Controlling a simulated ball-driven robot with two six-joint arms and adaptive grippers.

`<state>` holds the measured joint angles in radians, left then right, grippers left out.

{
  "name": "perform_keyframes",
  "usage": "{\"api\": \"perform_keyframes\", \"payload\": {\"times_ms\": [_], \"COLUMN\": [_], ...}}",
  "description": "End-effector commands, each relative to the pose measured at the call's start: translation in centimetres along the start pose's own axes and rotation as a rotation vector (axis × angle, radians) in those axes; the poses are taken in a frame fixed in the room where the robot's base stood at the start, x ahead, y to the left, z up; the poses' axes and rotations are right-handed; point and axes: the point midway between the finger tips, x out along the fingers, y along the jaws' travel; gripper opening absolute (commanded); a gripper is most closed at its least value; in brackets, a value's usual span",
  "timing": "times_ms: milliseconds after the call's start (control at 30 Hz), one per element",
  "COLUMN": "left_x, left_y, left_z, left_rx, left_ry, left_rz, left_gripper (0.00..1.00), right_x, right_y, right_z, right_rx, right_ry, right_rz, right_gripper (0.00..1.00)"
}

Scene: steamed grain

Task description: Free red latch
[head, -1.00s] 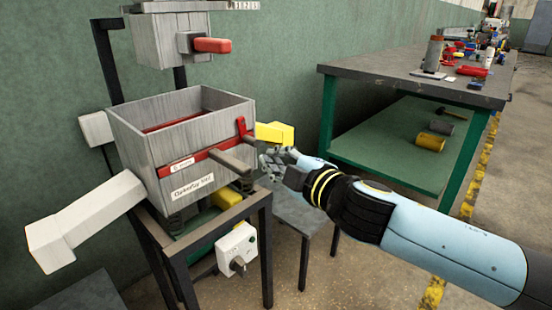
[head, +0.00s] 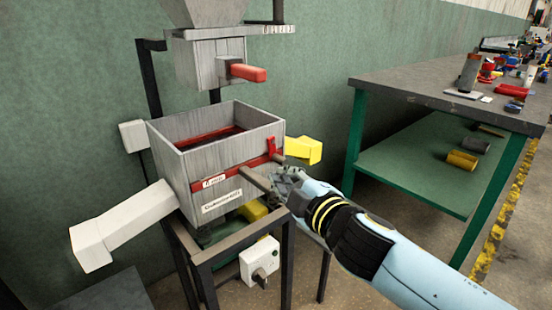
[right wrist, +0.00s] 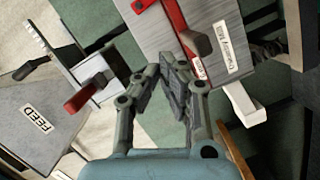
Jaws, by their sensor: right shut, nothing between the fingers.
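The red latch (head: 272,147) stands upright at the right end of the red strip (head: 222,178) on the front of the grey wooden box (head: 210,190). A red piece (right wrist: 141,5) at the top edge of the right wrist view appears to be this latch. My right gripper (head: 286,182) is just below and to the right of the latch, close to the end of a grey bar (head: 254,178). Its fingers (right wrist: 172,72) are shut and empty, apart from the latch. My left gripper is out of view.
A yellow spout (head: 304,150) sticks out right of the box, a white chute (head: 125,222) left. A red handle (head: 248,72) juts from the upper hopper. A dark stand carries a white switch box (head: 260,262). A green-legged workbench (head: 425,88) stands at right.

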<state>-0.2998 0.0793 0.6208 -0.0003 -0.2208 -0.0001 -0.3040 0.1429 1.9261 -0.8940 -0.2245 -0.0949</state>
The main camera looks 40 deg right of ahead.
Motion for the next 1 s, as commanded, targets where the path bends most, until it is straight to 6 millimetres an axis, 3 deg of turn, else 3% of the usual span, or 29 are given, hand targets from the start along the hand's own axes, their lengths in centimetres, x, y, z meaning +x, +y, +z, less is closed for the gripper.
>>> {"api": "perform_keyframes", "payload": {"times_ms": [267, 667, 800, 1000], "left_x": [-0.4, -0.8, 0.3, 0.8], "left_y": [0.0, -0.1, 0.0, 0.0], "left_z": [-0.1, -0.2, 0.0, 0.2], "left_rx": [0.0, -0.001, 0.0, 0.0], "left_ry": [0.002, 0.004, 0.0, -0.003], "left_rz": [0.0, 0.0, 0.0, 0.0], "left_gripper": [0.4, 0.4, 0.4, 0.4], "right_x": [1.9, 10.2, 10.6, 11.0], "right_y": [0.2, 0.1, -0.2, -0.1], "right_z": [-0.1, -0.1, 2.4, 3.8], "right_rx": [-0.001, -0.001, -0.005, -0.002], "right_ry": [0.001, 0.001, -0.001, 0.0], "right_rz": [0.002, 0.002, -0.001, 0.0], "right_gripper": [0.0, 0.0, 0.0, 0.0]}}
